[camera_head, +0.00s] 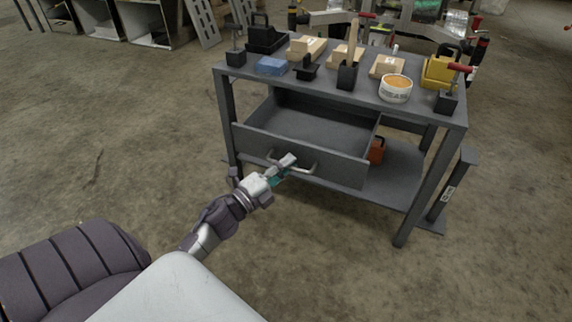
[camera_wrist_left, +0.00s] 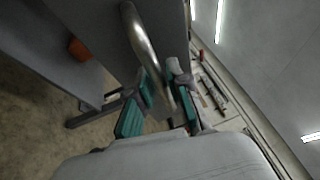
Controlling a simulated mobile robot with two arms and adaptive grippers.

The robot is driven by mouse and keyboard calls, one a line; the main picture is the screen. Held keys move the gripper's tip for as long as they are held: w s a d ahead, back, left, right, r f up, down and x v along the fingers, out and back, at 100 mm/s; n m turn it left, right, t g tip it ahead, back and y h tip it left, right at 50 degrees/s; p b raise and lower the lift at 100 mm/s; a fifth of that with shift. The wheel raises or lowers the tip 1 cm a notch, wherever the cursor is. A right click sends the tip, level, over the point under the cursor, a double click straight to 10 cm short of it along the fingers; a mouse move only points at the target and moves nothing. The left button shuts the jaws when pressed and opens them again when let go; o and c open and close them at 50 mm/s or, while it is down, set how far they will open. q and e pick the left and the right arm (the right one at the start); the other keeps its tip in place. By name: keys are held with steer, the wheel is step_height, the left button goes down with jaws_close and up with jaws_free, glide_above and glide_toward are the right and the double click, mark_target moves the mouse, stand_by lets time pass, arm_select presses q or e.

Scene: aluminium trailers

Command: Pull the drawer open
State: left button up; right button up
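The grey drawer (camera_head: 262,143) of the metal workbench is pulled well out, and its inside looks empty. A curved metal handle (camera_head: 312,171) is on its front panel; it also shows in the left wrist view (camera_wrist_left: 139,35). My left gripper (camera_head: 284,168) is at the left part of the handle. In the left wrist view, its two green-padded fingers (camera_wrist_left: 160,88) lie on either side of the handle bar, close against it. The exact contact is partly hidden. My right gripper is in neither view.
The bench top (camera_head: 300,85) carries wooden blocks, a blue block (camera_head: 271,66), a round tub (camera_head: 396,90) and clamps. An orange object (camera_head: 377,151) stands on the lower shelf (camera_head: 385,185). Open concrete floor lies in front and to the left.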

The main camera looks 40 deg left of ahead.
arm_select(q)
steer(key=shift+o, duration=1.1)
steer(key=shift+s, duration=0.1)
steer(key=v, duration=1.1)
steer(key=shift+s, duration=0.4)
steer(key=shift+a, duration=0.1)
